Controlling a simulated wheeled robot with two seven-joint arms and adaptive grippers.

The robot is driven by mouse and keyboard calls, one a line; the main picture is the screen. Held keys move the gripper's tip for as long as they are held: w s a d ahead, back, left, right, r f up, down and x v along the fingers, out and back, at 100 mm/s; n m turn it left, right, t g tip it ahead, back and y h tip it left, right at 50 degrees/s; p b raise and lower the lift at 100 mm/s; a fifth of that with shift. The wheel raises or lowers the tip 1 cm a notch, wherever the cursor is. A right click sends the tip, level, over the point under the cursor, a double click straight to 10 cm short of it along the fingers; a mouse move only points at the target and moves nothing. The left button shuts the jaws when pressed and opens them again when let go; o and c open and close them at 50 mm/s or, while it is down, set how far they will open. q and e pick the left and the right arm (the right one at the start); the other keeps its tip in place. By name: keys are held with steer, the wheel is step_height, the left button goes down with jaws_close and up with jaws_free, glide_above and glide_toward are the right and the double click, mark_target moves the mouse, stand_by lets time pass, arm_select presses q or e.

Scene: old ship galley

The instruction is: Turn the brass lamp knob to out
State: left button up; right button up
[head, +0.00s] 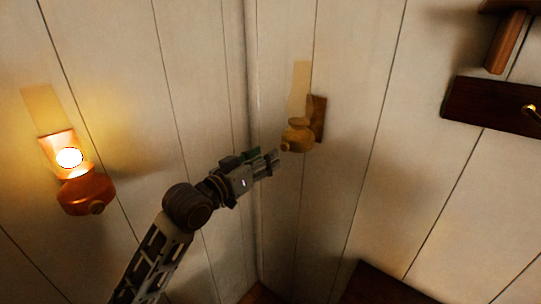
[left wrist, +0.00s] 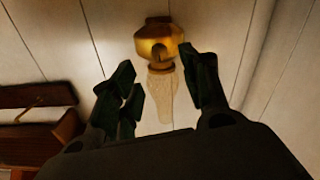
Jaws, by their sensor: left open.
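The brass lamp (head: 299,136) hangs on the wall right of the corner, its pale glass chimney (head: 300,90) upright. I see no bright flame in it. Its small knob (head: 285,146) faces my left gripper (head: 277,159). In the left wrist view the lamp (left wrist: 157,36) appears upside down, with the knob (left wrist: 160,51) as a dark round spot on its body. My left gripper (left wrist: 160,70) is open, one finger on each side of the knob's line, with nothing held. I cannot tell whether the fingers touch the knob. My right gripper is in neither view.
A lit copper lamp (head: 85,190) with its own knob is on the left wall. A dark wooden fixture (head: 490,106) with a brass piece is on the right wall. A dark wooden surface (head: 385,285) lies low at the right. The wall around the brass lamp is clear.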

arm_select(q)
steer(key=shift+v, duration=1.7)
